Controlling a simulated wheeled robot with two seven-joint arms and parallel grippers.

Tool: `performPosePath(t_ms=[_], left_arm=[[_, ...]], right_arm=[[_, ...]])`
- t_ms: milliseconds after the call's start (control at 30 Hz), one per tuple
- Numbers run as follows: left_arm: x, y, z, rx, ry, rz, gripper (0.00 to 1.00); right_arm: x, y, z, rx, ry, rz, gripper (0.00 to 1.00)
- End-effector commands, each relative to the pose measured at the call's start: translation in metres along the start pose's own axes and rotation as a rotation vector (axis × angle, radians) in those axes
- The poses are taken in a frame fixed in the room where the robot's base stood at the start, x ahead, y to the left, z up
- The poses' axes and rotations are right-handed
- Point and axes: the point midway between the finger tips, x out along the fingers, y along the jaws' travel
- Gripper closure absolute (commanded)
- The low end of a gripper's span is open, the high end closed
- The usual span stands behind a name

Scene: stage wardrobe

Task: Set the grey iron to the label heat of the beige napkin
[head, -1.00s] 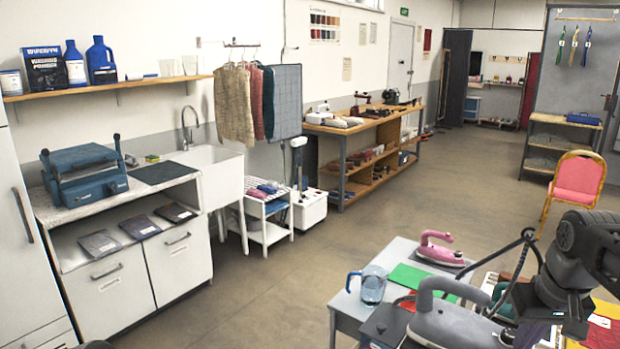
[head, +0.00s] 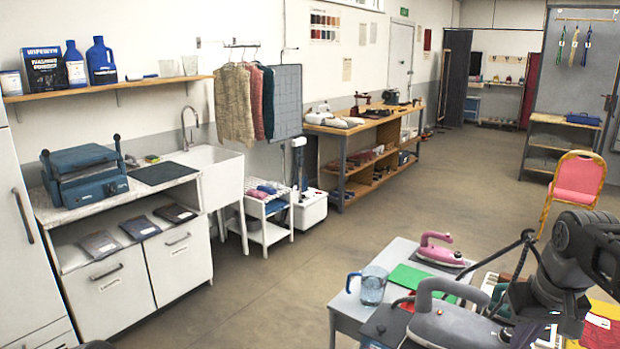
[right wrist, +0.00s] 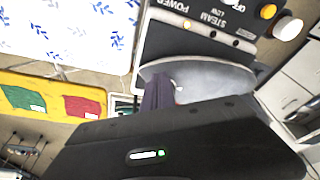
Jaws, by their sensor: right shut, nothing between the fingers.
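The grey iron (head: 455,325) stands at the bottom of the head view, on the near table, its handle up. My right gripper (head: 546,333) is just right of the iron, shut and empty, partly hidden by its own wrist. In the right wrist view a dark control panel (right wrist: 205,35) shows the words POWER, STEAM, OFF and LOW, with a yellow knob (right wrist: 268,11) and a pale knob (right wrist: 287,29). My gripper fingers (right wrist: 158,93) are below this panel; contact cannot be told. I cannot make out a beige napkin or its label. My left gripper is out of view.
A pink iron (head: 437,252), a blue jug (head: 372,287) and a green cloth (head: 407,276) share the near table (head: 346,312) with the grey iron. A pink chair (head: 577,178) stands behind. The floor between the table and the left counter is clear.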

Motion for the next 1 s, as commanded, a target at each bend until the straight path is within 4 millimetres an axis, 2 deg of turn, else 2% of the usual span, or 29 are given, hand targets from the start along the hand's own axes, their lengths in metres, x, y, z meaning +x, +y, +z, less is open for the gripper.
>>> performPosePath(t_ms=[1000], left_arm=[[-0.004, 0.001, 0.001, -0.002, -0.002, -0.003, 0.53]], right_arm=[[0.000, -0.015, 0.000, 0.000, 0.000, 0.000, 1.00]])
